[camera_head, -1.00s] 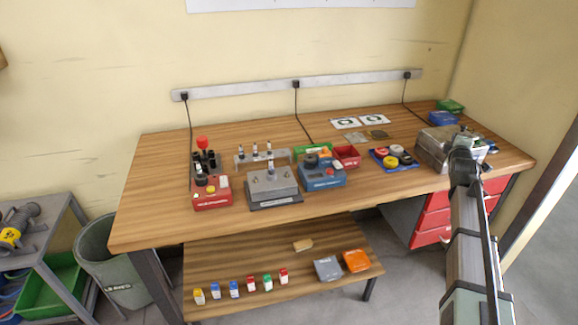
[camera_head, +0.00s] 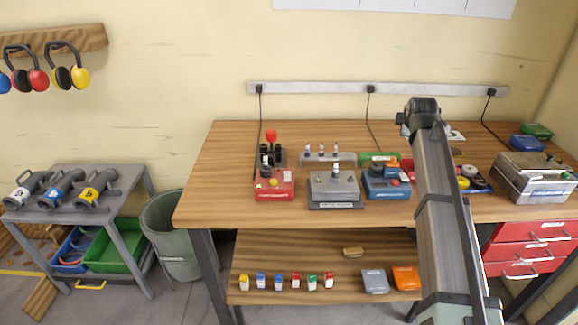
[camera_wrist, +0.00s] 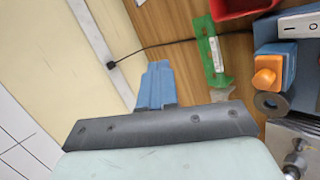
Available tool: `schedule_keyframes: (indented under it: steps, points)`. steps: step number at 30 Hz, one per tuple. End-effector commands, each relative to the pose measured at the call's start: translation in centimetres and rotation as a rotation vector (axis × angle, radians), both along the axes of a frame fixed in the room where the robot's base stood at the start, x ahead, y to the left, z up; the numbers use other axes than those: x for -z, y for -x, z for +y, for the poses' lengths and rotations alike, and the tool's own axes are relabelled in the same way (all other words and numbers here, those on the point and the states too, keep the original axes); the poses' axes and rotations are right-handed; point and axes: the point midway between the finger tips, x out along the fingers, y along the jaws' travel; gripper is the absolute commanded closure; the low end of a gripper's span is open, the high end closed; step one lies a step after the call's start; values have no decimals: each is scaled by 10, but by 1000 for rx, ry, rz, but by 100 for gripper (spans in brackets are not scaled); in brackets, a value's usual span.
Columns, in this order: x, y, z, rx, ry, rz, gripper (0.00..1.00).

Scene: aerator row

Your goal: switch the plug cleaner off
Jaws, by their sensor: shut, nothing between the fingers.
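In the wrist view, a blue body (camera_wrist: 277,62) with an orange block (camera_wrist: 266,76) and a grey ring (camera_wrist: 271,104) lies at the right. My gripper (camera_wrist: 157,66) is shut and empty, apart from these machines and towards the wall. In the head view my arm's end hides the bench behind it.
A rack of plugs (camera_head: 328,159) stands behind the grey machine. A green tray (camera_wrist: 213,48) and a red bin (camera_wrist: 232,6) lie near my gripper. A metal box (camera_head: 535,178) stands at the right. The bench's left end is clear.

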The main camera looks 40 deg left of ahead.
Motion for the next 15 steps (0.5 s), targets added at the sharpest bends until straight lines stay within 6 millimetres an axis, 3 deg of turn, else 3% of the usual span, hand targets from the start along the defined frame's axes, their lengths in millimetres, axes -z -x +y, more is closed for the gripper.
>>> schedule_keyframes:
  steps: [1, 3, 15]
  points:
    - [-1, 15, 21, -21, 16, 37, 100]
    - [0, 36, 44, -45, 41, 90, 100]
    - [-9, 176, 149, -175, 226, 370, 100]
